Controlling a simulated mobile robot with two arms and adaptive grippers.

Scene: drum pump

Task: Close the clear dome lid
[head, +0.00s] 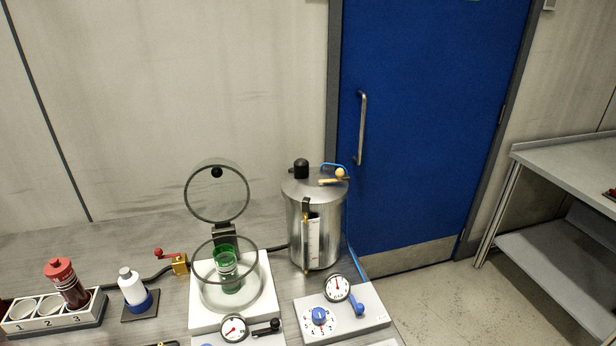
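The clear dome lid (217,191) is a round transparent disc with a dark rim and a black knob. It stands open, tilted upright on a hinge at the back of the clear chamber (206,287). The chamber sits on a white base (262,277). A green container (228,272) stands inside the chamber. Neither of my grippers shows in the head view.
A steel drum (297,225) with top fittings stands right of the chamber. A gauge panel (372,309) is in front of it. A white bottle (132,287), a numbered rack (55,314) with a red-capped bottle (65,282), and a red-handled valve (179,264) stand left.

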